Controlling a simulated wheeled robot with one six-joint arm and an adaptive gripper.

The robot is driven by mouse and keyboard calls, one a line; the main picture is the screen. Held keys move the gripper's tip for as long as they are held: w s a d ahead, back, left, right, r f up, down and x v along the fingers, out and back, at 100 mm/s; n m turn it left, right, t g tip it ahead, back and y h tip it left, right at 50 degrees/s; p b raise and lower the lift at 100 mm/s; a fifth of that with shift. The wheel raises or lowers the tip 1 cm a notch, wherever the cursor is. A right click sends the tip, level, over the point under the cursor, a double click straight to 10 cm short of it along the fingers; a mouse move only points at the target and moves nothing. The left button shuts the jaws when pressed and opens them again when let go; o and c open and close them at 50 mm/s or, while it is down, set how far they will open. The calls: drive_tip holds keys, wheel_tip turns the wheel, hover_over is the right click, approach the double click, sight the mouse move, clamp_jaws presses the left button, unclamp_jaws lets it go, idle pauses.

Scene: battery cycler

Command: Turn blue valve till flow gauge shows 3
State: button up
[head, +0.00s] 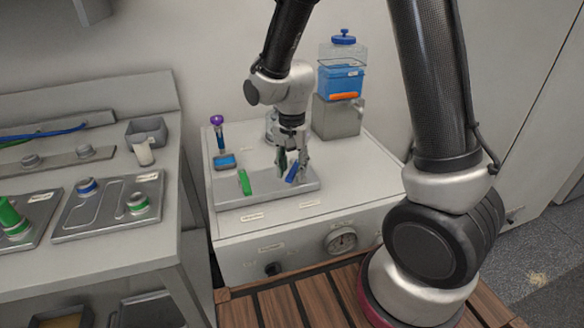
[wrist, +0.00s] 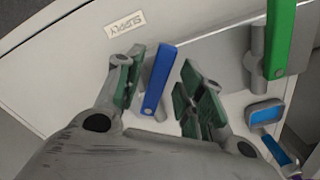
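The blue valve handle (head: 292,171) stands on a grey plate on top of the white unit. In the wrist view the blue handle (wrist: 158,80) lies between the two green-padded fingers of my gripper (wrist: 160,90), with a visible gap on each side. My gripper (head: 291,168) is open around the handle, pointing down. The flow gauge (head: 341,240) is a round dial on the unit's front face; its needle reading is too small to tell.
A green valve handle (head: 244,182) stands left of the blue one on the same plate (head: 226,200). Behind are a purple-topped post (head: 217,122) and a blue tank (head: 342,80) on a grey block. A bench with metal plates (head: 103,206) stands at the left.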

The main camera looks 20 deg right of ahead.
sight(293, 173)
wheel_tip(293, 173, up, 12)
idle(0.6)
idle(0.4)
drive_tip(key=s+d+r+n+t, duration=0.2)
drive_tip(key=s+d+r, duration=0.3)
drive_tip(key=s+d, duration=0.3)
drive_tip(key=s+d+r+n+t, duration=0.2)
drive_tip(key=s+d+r+n, duration=0.3)
drive_tip(key=s+d, duration=0.3)
drive_tip(key=s, duration=0.2)
drive_tip(key=shift+s+r, duration=0.3)
drive_tip(key=shift+r, duration=0.1)
idle(1.6)
